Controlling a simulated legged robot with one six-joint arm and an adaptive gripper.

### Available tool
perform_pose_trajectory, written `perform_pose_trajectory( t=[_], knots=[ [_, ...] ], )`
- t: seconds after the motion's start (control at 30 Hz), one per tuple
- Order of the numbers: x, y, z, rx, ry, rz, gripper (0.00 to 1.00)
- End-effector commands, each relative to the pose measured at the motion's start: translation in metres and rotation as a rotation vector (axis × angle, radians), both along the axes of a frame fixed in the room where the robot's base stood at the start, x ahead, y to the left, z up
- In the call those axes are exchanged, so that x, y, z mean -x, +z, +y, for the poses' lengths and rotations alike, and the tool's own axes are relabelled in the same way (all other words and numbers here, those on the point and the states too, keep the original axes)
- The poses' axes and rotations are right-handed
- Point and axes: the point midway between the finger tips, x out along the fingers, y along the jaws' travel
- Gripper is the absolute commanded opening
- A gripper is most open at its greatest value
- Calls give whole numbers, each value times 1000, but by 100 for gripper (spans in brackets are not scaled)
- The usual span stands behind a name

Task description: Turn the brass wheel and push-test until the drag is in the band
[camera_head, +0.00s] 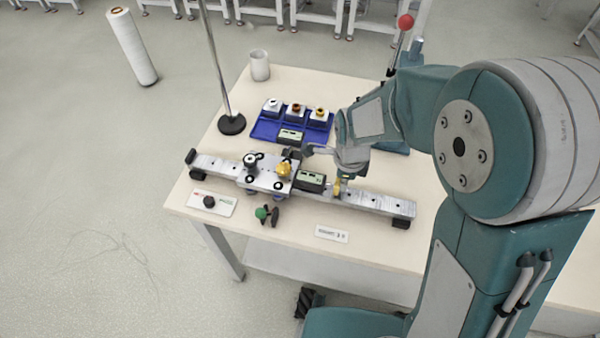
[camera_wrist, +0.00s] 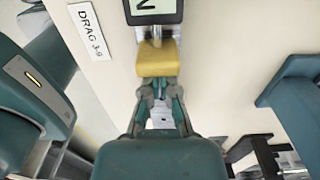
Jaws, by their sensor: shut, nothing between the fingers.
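The brass wheel (camera_head: 284,170) sits on the right part of a metal carriage (camera_head: 262,184) on a long rail (camera_head: 375,201). Right of it, a dark gauge with a small screen (camera_head: 311,181) ends in a yellow block (camera_head: 337,188). In the wrist view, my gripper (camera_wrist: 159,87) is shut and empty, its fingertips right at the near face of the yellow block (camera_wrist: 157,58); I cannot tell whether they touch. The gauge screen (camera_wrist: 153,8) is cut off at the top, showing an N. The brass wheel is outside the wrist view.
A "DRAG 3-9" label (camera_wrist: 92,33) lies on the table. A blue tray (camera_head: 262,130) with three small blocks stands behind the rail, near a pole on a round base (camera_head: 232,124) and a cup (camera_head: 260,66).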

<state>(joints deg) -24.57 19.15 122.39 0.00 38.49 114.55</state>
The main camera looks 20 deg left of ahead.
Motion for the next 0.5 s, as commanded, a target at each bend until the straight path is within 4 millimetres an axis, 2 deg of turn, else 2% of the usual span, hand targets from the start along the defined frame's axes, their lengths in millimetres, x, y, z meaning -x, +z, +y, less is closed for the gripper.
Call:
perform_pose_trajectory(
  t=[0.5],
  knots=[
    [0,0,14,-1,1,-2,0]
  ],
)
